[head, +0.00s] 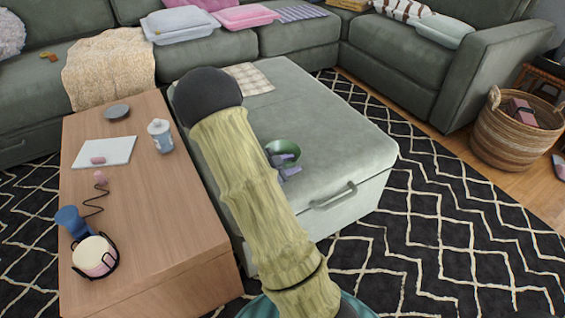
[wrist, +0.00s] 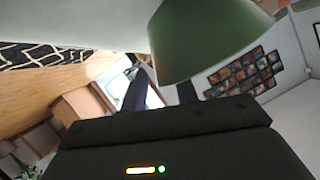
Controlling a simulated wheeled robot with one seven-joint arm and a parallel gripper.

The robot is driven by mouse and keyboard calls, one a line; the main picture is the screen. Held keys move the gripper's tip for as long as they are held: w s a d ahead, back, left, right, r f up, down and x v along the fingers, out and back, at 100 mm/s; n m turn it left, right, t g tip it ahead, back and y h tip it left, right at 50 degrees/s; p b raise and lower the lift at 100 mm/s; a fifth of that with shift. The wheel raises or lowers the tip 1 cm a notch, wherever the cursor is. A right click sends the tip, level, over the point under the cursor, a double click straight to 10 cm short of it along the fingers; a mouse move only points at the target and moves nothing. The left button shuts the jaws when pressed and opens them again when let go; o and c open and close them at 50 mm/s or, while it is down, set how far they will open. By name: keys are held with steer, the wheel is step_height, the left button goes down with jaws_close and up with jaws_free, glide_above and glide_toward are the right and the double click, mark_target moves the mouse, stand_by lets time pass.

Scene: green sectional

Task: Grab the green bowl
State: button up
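The green bowl (head: 284,146) sits on the grey-green ottoman (head: 335,135), just right of my arm in the head view. It also fills the top middle of the wrist view (wrist: 208,38), close to the camera. My gripper (head: 286,166) is at the bowl's near side, its purplish fingers at the rim. In the wrist view the two dark fingers (wrist: 162,93) stand apart, with the bowl's lower edge near the gap between them. I cannot tell whether they touch the bowl. My arm hides part of the ottoman.
A wooden coffee table (head: 150,225) stands left of the ottoman, holding a white jar (head: 160,135), a blue cup (head: 72,221) and a round candle holder (head: 95,257). The ottoman's right side is clear.

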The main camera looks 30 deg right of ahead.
stand_by(0.4)
jaws_close()
step_height(320, 180, up, 10)
steer(key=p, duration=0.5)
stand_by(0.5)
